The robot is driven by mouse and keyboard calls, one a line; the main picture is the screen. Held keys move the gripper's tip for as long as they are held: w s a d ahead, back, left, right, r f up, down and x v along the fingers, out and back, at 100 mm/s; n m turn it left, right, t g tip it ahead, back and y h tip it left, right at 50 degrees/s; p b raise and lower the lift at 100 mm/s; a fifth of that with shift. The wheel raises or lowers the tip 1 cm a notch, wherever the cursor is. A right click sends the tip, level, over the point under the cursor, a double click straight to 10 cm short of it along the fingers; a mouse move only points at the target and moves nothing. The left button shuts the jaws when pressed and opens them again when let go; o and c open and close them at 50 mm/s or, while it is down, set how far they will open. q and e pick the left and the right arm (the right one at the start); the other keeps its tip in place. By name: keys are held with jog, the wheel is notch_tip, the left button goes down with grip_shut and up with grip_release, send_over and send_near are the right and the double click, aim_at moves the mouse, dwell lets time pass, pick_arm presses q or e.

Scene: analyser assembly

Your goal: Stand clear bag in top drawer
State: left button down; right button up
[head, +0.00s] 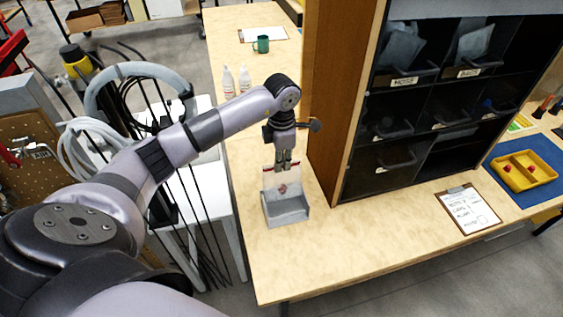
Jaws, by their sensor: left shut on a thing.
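My left gripper (284,164) points down and is shut on the top edge of a clear bag (282,179). The bag hangs upright, with a red line along its top and small red things inside. It hangs over a small open grey tray (287,220) on the table; I cannot tell whether its bottom touches the tray. A dark cabinet (345,150) with wooden sides stands right of the gripper. Its top row holds two labelled drawers, the left one (404,81) and the right one (468,72), each with clear bags showing. My right gripper is out of view.
A clipboard (468,209) lies before the cabinet, and a yellow tray (524,172) sits on a blue mat to the right. White bottles (228,82) and a green mug (262,44) stand farther back. The table front is mostly clear.

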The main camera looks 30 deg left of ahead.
pick_arm(q)
jog(key=shift+r+p, duration=0.7)
jog(key=shift+r, duration=0.65)
jog(key=shift+s+d, duration=0.15)
jog(key=shift+d, duration=0.05)
jog(key=s+d+r+p, duration=0.3)
jog(key=s+d+p, duration=0.2)
jog(key=s+d, duration=0.5)
jog(key=shift+s+d, duration=0.35)
jog(key=shift+d, duration=0.95)
